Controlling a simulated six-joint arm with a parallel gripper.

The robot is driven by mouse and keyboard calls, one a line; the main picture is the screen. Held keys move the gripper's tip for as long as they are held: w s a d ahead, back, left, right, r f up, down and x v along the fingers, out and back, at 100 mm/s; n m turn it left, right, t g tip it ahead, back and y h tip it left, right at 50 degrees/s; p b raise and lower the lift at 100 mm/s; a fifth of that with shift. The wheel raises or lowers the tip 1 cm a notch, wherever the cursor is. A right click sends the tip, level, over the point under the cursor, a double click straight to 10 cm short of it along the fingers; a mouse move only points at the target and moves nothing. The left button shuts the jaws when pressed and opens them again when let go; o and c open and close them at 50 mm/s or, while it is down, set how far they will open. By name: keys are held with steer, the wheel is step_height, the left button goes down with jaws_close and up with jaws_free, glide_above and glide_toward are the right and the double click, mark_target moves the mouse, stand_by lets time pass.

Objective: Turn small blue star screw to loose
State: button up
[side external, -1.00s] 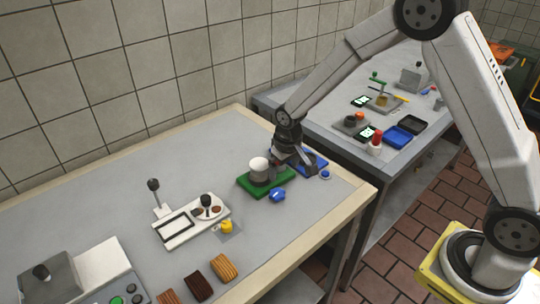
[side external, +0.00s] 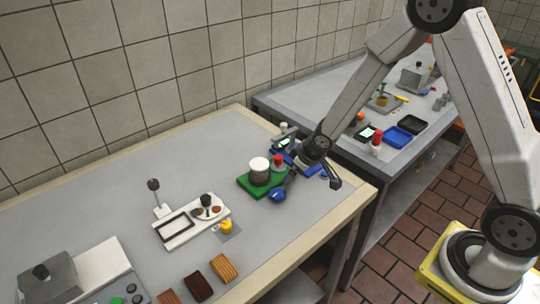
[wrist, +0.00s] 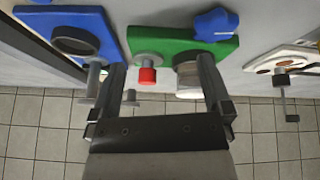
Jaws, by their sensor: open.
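A small blue knob (side external: 324,174) shows on the right by the blue base (side external: 311,169), partly hidden by my arm. A sliver of blue (wrist: 40,1) at the top left edge of the wrist view may be it. A larger blue star knob (side external: 277,195) sits at the front corner of the green base (side external: 250,186). It also shows in the wrist view (wrist: 216,24). My gripper (side external: 310,181) is open above the table near both bases, its fingers (wrist: 162,72) wide apart with nothing gripped. The fingertips partly overlap the fittings in view, so contact cannot be told.
A white-topped grey cylinder (side external: 259,170) and a red-capped post (side external: 278,162) stand on the green base. The table's front right is clear.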

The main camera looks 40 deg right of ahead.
steer(key=shift+s+a+n+t+y, duration=0.15)
steer(key=shift+s+n+t+y, duration=0.35)
steer(key=shift+s+t, duration=0.15)
steer(key=shift+s+a+r+n+t+y, duration=0.1)
steer(key=shift+s+a+n+t+y, duration=0.2)
steer(key=shift+s+y, duration=0.3)
steer(key=shift+s+a+r+n+t+y, duration=0.2)
steer(key=shift+s+a+r+n+y, duration=0.1)
steer(key=shift+s+a+y, duration=0.25)
steer(key=shift+s+a+r+n+t+y, duration=0.15)
steer(key=shift+s+a+n+y, duration=0.2)
steer(key=shift+s, duration=0.35)
